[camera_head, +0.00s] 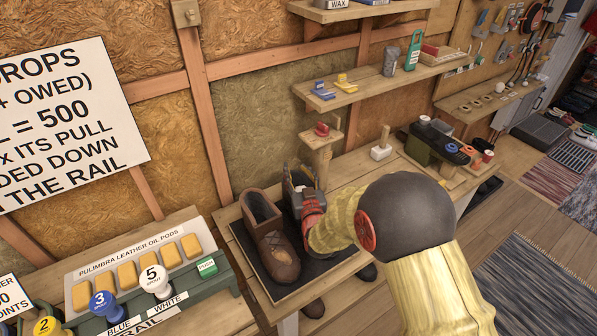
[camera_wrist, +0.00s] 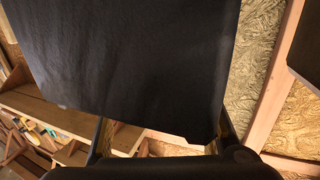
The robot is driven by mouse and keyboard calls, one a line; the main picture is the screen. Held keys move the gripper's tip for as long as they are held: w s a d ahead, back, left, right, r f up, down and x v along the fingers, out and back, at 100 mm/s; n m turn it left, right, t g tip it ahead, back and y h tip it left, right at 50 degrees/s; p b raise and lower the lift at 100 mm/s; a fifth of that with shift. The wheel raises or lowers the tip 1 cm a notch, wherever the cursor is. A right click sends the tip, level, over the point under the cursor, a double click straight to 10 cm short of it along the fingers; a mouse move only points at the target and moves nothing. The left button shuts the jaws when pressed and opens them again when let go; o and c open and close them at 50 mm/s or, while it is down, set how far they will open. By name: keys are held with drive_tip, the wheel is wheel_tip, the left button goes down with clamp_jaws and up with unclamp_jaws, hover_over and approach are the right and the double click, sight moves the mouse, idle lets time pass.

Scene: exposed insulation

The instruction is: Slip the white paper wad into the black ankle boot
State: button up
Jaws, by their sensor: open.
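The black ankle boot (camera_head: 293,198) stands upright on a dark mat on the bench, right of a brown boot. In the head view it is largely hidden by my gripper (camera_head: 305,186). My gripper is at the boot's upper part, close against or over its opening; contact cannot be told. A broad black surface (camera_wrist: 150,65), probably the boot's shaft, fills much of the wrist view. My gripper is open, its dark parts low in that view; its fingertips are not clear.
The brown boot (camera_head: 269,236) stands close on the left, on the dark mat (camera_head: 283,291). A small wooden stand with a red item (camera_head: 321,130) rises behind the boots. Shelves (camera_head: 380,82) overhang the bench.

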drive_tip(key=shift+o, duration=0.8)
drive_tip(key=v, duration=1.2)
drive_tip(key=s+d+r+m+g+h+p, duration=0.15)
drive_tip(key=s+d+r+g+p, duration=0.35)
drive_tip(key=d+r, duration=0.6)
drive_tip(key=s+d+r+g+h, duration=0.1)
drive_tip(key=s+d+r+g, duration=0.2)
drive_tip(key=s, duration=0.9)
drive_tip(key=s+d+r+m+g+h+p, duration=0.1)
drive_tip(key=s+d+r+g, duration=0.3)
drive_tip(key=s, duration=0.9)
drive_tip(key=shift+s+r, duration=0.25)
drive_tip(key=shift+r, duration=0.4)
